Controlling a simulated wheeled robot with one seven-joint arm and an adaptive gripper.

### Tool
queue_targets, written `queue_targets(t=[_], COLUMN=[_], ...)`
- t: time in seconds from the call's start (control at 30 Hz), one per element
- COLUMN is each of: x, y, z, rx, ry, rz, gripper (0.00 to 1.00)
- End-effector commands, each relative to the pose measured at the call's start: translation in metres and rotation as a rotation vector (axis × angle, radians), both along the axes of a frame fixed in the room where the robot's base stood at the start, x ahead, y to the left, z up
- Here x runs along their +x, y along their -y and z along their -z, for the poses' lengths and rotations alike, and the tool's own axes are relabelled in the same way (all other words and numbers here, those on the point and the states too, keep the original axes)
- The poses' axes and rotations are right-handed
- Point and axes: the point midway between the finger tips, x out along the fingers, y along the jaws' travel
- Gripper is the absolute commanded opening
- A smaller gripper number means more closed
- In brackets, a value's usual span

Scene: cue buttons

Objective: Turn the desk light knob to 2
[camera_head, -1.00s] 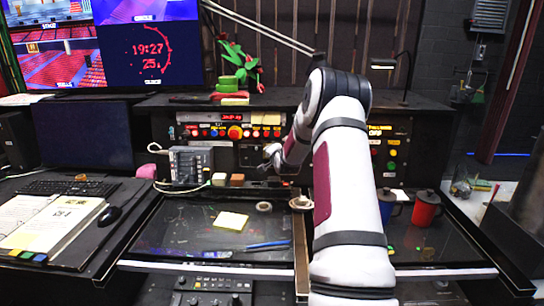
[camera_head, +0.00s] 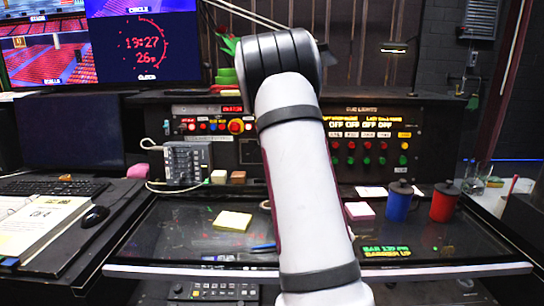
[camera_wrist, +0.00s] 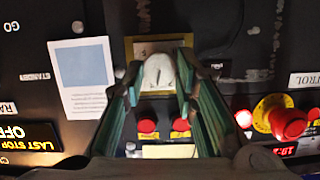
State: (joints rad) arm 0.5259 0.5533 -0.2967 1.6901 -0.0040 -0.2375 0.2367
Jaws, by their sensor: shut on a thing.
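A pale grey rounded knob (camera_wrist: 158,73) sits on a brass-edged plate (camera_wrist: 131,50) on the dark panel in the wrist view. My gripper (camera_wrist: 160,82) has its two green-grey fingers on either side of the knob and is shut on it. Any numbers around the knob are not readable, so its setting cannot be told. In the head view my arm covers the knob and my gripper.
Red buttons (camera_wrist: 147,126) lie close below the knob in the wrist view, with a large red button (camera_wrist: 289,122) to the right. In the head view, a grey box (camera_head: 187,163), a blue mug (camera_head: 398,201) and a red mug (camera_head: 444,202) flank my arm.

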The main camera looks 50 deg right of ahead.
Motion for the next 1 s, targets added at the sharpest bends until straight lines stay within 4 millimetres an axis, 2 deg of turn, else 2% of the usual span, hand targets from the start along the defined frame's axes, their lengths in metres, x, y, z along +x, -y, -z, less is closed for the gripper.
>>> queue_targets(t=[0.1,0.5,1.0], x=[0.0045,0.0047,0.0034], y=[-0.0029,-0.0039,-0.0036], z=[0.0066,0.0059,0.0045], rx=[-0.07,-0.299,-0.451], ry=[-0.085,-0.356,-0.536], rz=[-0.018,-0.071,-0.105], gripper=[0.0,0.0,0.0])
